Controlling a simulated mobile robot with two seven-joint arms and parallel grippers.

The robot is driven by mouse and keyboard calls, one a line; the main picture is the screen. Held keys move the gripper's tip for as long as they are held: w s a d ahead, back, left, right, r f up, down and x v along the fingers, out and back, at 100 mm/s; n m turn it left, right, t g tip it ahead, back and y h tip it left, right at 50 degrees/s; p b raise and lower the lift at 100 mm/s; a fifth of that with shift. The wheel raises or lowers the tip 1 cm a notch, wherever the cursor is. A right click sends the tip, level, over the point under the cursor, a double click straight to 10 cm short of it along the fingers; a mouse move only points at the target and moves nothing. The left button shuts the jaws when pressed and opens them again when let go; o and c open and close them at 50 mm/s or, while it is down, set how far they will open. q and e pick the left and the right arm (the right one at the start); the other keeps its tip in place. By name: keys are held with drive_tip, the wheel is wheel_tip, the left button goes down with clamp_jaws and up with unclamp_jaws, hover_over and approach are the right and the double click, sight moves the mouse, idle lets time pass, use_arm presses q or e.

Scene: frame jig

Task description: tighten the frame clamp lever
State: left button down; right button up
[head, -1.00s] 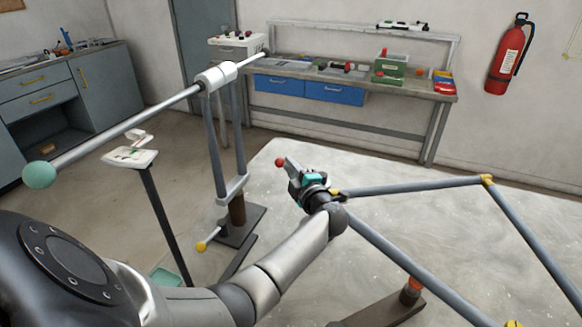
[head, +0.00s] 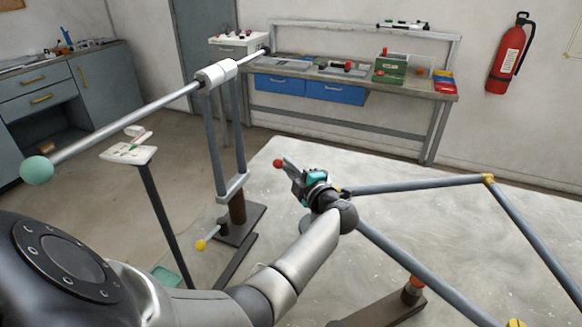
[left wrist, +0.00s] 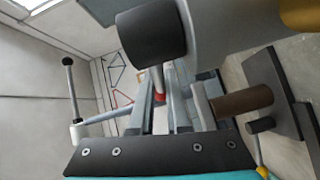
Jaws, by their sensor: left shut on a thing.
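My left gripper (head: 294,174) is near the left corner of the grey tube frame (head: 420,187). It is shut on a slim grey lever with a red ball knob (head: 278,163). In the left wrist view a red part (left wrist: 160,98) shows between the two grey fingers (left wrist: 165,110). The lever's pivot and the clamp body are hidden behind my gripper and wrist, so how far the lever is turned cannot be told. My right gripper is not in view.
A stand with a long bar ending in a teal ball (head: 37,171) rises at left, with a yellow-knobbed rod (head: 201,245) low on it. A brown block with an orange-topped post (head: 414,287) is at the front. A workbench (head: 400,92) stands at the back wall.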

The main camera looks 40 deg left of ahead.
use_arm(q)
drive_tip(key=shift+s+d+f+n+g+b, duration=0.2)
drive_tip(key=shift+d+n+g+b, duration=0.15)
drive_tip(key=shift+g, duration=0.25)
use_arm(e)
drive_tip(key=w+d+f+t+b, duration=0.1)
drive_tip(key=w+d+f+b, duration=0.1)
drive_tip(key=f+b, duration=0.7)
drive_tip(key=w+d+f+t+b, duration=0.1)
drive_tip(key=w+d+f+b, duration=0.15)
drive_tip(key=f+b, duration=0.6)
use_arm(q)
drive_tip(key=s+d+n+g+h+b, duration=0.1)
drive_tip(key=s+d+n+g+b, duration=0.3)
drive_tip(key=n+g, duration=0.6)
drive_tip(key=shift+s+d+g+h+b, duration=0.3)
drive_tip(key=shift+d+g+b, duration=0.25)
drive_tip(key=shift+g, duration=1.65)
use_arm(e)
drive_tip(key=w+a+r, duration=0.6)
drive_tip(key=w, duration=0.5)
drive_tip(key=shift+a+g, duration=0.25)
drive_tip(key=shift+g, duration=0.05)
